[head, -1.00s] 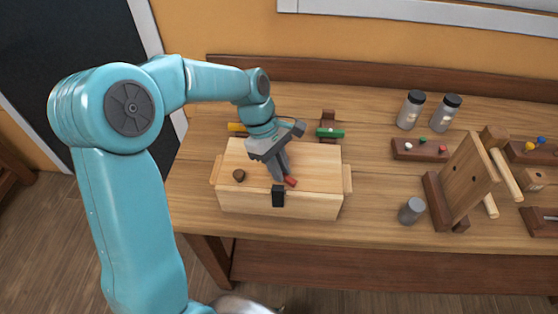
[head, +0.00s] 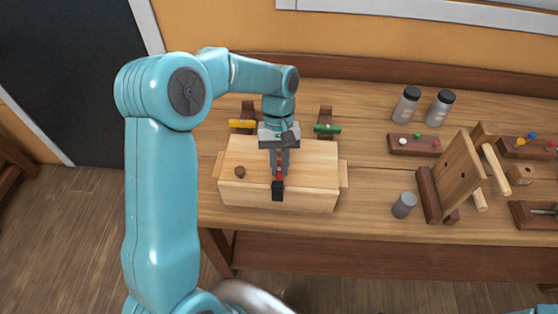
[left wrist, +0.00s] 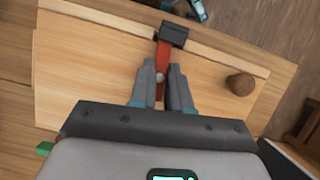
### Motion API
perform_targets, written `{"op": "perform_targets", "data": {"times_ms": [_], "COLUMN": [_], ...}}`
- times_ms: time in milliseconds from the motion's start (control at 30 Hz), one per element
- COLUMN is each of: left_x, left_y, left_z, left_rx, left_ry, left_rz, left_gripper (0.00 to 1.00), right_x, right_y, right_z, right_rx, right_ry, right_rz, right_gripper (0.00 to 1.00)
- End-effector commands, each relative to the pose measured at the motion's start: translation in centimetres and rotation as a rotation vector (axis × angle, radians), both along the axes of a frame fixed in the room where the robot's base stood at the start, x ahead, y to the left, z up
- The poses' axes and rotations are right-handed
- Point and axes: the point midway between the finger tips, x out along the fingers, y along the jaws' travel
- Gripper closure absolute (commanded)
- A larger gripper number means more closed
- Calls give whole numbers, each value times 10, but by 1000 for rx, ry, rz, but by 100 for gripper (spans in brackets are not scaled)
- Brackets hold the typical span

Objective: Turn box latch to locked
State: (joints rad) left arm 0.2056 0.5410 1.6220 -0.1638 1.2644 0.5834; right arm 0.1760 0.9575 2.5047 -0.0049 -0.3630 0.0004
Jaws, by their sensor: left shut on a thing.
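The wooden box (head: 310,186) stands on the bench near its front edge, its lid closed. Its red latch (head: 279,173) lies on the lid and points toward the black catch (head: 278,190) at the front edge. In the left wrist view the red latch (left wrist: 163,58) reaches the black catch (left wrist: 174,33); whether it is fully inside cannot be told. My left gripper (head: 279,170) comes down from above and is shut on the latch; in the left wrist view its grey fingers (left wrist: 167,85) close around the latch's near part. My right gripper is not in view.
A brown knob (head: 240,171) sits on the lid's left. Yellow (head: 242,124) and green (head: 327,129) handles stand behind the box. A grey cylinder (head: 404,205), jars (head: 407,105) and an upright wooden board (head: 459,172) are to the right. Bench right of the box is fairly clear.

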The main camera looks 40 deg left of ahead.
Motion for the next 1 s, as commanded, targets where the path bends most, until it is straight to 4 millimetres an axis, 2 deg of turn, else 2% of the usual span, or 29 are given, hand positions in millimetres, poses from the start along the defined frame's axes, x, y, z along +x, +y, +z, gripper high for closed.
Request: {"op": "perform_targets", "data": {"times_ms": [333,833,867,900,933,1000], "left_x": [1,1,1,1,0,0], "left_y": [-1,0,0,0,-1,0], "left_z": [1,1,1,1,1,1], "left_rx": [0,0,0,0,0,-1], "left_ry": [-2,-2,-2,-2,-1,0], "left_rz": [-113,-128,-128,-128,-127,-127], "left_gripper": [100,100,77,64,57,57], "right_x": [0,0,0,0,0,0], "right_y": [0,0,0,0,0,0], "right_z": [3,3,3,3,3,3], "right_rx": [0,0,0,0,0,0], "right_ry": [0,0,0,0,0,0], "right_rz": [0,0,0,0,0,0], "right_gripper": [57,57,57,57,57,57]}}
